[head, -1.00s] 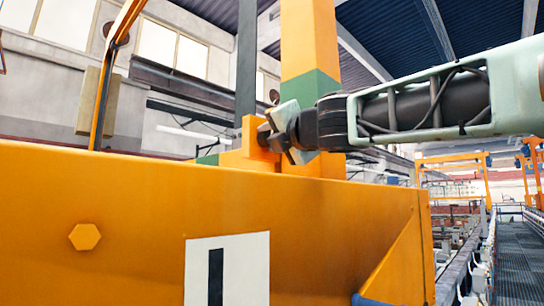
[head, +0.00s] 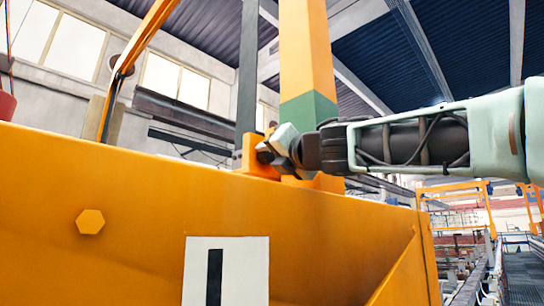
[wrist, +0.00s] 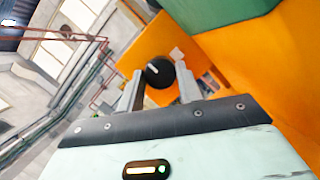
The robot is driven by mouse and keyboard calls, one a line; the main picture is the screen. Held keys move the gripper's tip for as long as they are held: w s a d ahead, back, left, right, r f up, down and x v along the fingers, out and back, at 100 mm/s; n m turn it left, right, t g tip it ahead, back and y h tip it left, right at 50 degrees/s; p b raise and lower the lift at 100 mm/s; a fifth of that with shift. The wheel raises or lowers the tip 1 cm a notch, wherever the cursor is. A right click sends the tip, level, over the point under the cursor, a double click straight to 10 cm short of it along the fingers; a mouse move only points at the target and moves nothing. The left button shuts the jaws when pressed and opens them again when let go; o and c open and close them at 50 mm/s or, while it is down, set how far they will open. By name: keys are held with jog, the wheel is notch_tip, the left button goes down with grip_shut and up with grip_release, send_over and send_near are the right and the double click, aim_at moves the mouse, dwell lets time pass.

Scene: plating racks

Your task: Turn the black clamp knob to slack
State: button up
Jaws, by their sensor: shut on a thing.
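The black clamp knob (wrist: 158,72) shows in the wrist view as a round black cap with a short pale line across its face. It sits in front of an orange bracket (wrist: 140,40). My gripper (wrist: 160,77) has one finger on each side of the knob and is shut on it. In the head view, my gripper (head: 277,147) reaches in from the right to the knob (head: 263,154) at the orange bracket (head: 249,152). The fingers partly hide the knob there.
A large orange beam (head: 140,200) with a hex bolt (head: 90,221) and a white label (head: 245,270) fills the foreground below. An orange post (head: 306,50) with a green band (head: 309,110) rises behind my gripper. A walkway (head: 520,275) runs at the right.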

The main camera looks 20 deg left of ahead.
jog(key=shift+f, duration=0.15)
jog(key=o, duration=0.7)
jog(key=b+v, duration=0.9)
jog(key=v, duration=0.8)
jog(key=shift+d, duration=0.15)
